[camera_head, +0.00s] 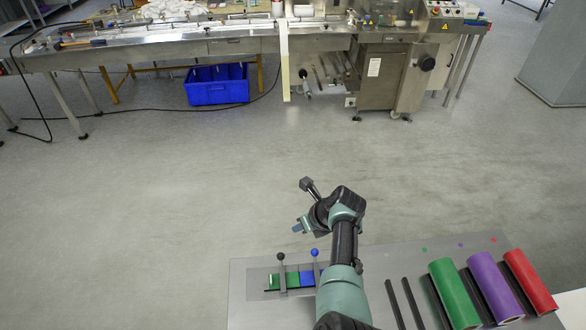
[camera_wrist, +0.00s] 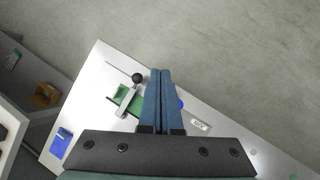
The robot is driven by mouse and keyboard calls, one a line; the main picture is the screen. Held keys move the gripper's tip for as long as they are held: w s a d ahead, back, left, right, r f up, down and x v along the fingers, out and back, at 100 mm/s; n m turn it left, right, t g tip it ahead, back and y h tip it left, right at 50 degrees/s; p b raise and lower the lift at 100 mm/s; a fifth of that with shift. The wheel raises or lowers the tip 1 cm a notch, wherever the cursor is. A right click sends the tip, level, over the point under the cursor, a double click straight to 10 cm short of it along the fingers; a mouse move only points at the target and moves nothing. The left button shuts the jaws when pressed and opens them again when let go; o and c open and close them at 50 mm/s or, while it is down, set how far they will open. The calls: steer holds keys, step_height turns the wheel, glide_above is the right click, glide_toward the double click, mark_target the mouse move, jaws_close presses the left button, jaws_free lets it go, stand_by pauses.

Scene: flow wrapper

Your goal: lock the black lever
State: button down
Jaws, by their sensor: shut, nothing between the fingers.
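The black lever (camera_head: 281,268) stands upright with a black ball knob on the green end of a small fixture (camera_head: 258,285) on the grey table. In the wrist view the black lever's knob (camera_wrist: 138,78) shows just left of my fingertips, with its grey arm running down over the green piece (camera_wrist: 121,96). My gripper (camera_head: 297,229) is above and beyond the fixture's far edge in the head view. In the wrist view its blue fingers (camera_wrist: 160,74) are together and empty.
A blue-knobbed lever (camera_head: 314,253) stands right of the black one, partly behind my arm. Green (camera_head: 454,293), purple (camera_head: 495,286) and red (camera_head: 530,281) rolls lie at the table's right. A label (camera_wrist: 198,125) lies right of the fingers. The wrapping machine (camera_head: 385,75) stands across open floor.

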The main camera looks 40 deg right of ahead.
steer(key=d+r, duration=0.1)
steer(key=r, duration=0.1)
steer(key=w+d+r+b, duration=0.1)
steer(key=r, duration=0.1)
steer(key=shift+d, duration=0.3)
stand_by(0.3)
